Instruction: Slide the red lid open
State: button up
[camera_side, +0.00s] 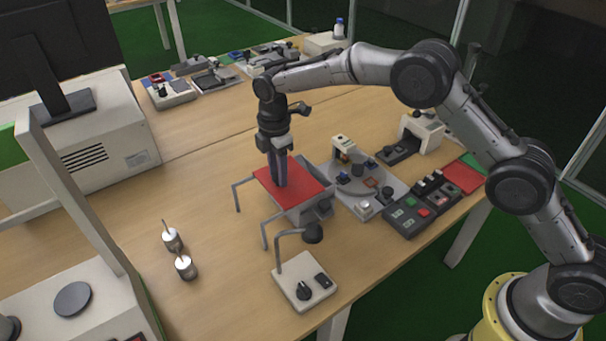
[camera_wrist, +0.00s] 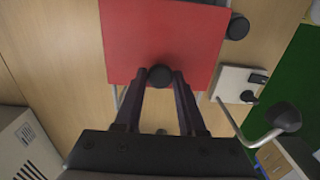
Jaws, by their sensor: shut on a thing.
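The red lid (camera_side: 305,187) is a flat square panel on top of a grey box (camera_side: 317,211) near the middle of the table. In the wrist view the red lid (camera_wrist: 163,38) fills the upper middle, with a round black knob (camera_wrist: 160,76) at its near edge. My gripper (camera_side: 281,184) points down over the lid. In the wrist view my gripper (camera_wrist: 163,80) has its two fingers on either side of the knob, shut on it. The fingers hide the knob in the side view.
A white base (camera_side: 305,287) with a bent arm and black knob stands in front of the box. A round grey fixture (camera_side: 360,184) and a button panel (camera_side: 422,205) are to the right. Two metal weights (camera_side: 186,267) stand at left, with clear table around them.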

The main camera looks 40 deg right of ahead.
jog(key=a, duration=0.6)
dwell(0.3)
dwell(0.4)
jog(key=o, duration=0.7)
jog(key=shift+r, duration=0.1)
jog(key=shift+r, duration=2.45)
